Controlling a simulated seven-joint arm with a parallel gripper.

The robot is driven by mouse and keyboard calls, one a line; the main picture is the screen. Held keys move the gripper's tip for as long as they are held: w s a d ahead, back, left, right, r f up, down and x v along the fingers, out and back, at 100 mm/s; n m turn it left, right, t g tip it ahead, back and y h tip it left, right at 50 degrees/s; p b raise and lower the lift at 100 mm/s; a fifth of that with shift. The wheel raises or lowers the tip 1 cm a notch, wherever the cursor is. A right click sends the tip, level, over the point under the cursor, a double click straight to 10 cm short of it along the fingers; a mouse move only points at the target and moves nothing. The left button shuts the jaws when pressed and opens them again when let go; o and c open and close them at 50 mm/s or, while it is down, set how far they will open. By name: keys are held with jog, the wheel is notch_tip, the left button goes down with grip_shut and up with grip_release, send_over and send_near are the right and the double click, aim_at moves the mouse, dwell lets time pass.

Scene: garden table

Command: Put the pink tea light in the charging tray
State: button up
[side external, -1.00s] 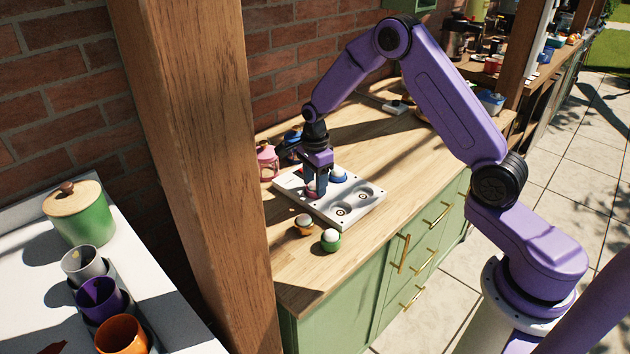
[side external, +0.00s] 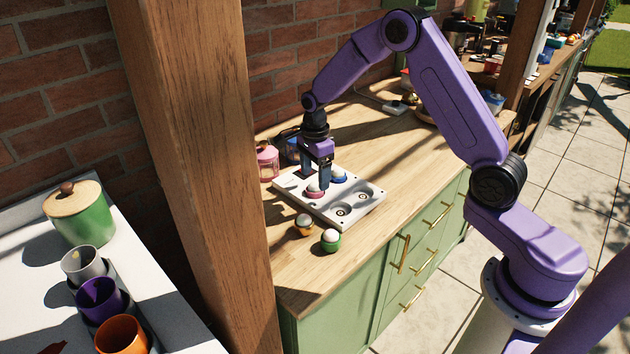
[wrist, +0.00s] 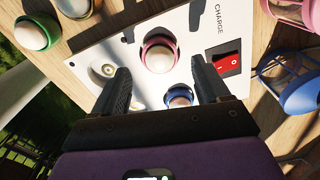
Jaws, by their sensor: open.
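The pink tea light (side external: 315,191) sits in a well of the white charging tray (side external: 345,216). In the wrist view the pink tea light (wrist: 159,54) stands upright in the tray (wrist: 185,22), ahead of the fingers. A blue tea light (side external: 338,175) sits in the well beside it and also shows in the wrist view (wrist: 179,97). Two wells on the tray's right side are empty. My gripper (side external: 319,183) is open, just above and behind the pink tea light, its fingers apart with nothing between them.
An orange tea light (side external: 304,225) and a green tea light (side external: 330,240) stand on the wooden counter (side external: 290,272) in front of the tray. A pink lantern (side external: 267,162) and a blue lantern (wrist: 294,82) stand behind it. A wooden post (side external: 200,150) rises at the left.

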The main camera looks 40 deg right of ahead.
notch_tip(320, 180, up, 9)
jog(key=s+a+r+n, duration=0.3)
jog(key=s+a+n, duration=0.4)
jog(key=s+n, duration=2.5)
jog(key=s, duration=0.5)
jog(key=shift+a+r+n, duration=0.15)
jog(key=shift+r+n, duration=0.25)
jog(key=shift+r, duration=0.05)
